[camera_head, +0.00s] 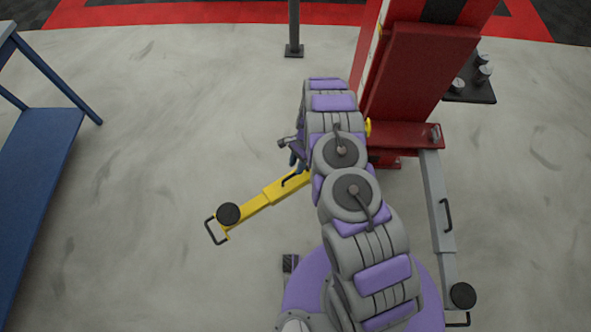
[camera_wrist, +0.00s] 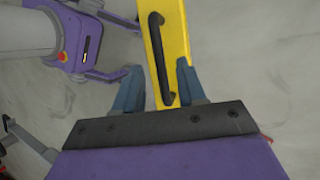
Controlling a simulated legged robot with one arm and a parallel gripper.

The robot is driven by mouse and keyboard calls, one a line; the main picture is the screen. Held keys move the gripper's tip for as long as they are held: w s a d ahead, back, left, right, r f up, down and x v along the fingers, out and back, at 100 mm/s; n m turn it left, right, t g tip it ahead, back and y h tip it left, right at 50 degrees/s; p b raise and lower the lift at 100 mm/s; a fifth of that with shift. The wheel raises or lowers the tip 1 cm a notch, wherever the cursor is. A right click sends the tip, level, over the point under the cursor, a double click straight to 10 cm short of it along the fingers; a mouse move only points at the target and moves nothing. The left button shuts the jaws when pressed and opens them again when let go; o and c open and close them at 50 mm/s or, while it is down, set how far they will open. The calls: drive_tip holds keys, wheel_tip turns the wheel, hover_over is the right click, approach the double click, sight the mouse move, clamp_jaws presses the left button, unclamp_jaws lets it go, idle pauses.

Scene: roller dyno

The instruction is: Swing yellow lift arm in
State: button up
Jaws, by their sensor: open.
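The yellow lift arm (camera_head: 264,198) reaches out to the lower left from the base of the red lift post (camera_head: 413,95). It ends in a round black pad (camera_head: 228,214) and a black loop. In the wrist view the yellow arm (camera_wrist: 177,22) runs up the picture, with a black handle (camera_wrist: 157,60) on it. My gripper (camera_wrist: 157,80) is open, with one blue finger on each side of the handle; I cannot tell whether they touch it. In the head view my gripper (camera_head: 294,160) is mostly hidden behind my own arm, close to the yellow arm.
A grey lift arm (camera_head: 438,205) with its own handle and black pad extends from the post on the right. A blue bench (camera_head: 38,180) stands at the left. A dark pole (camera_head: 294,30) stands at the back. The floor between bench and yellow arm is clear.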

drive_tip(key=shift+x, duration=1.35)
drive_tip(key=shift+a, duration=0.1)
drive_tip(key=shift+c, duration=0.2)
clamp_jaws()
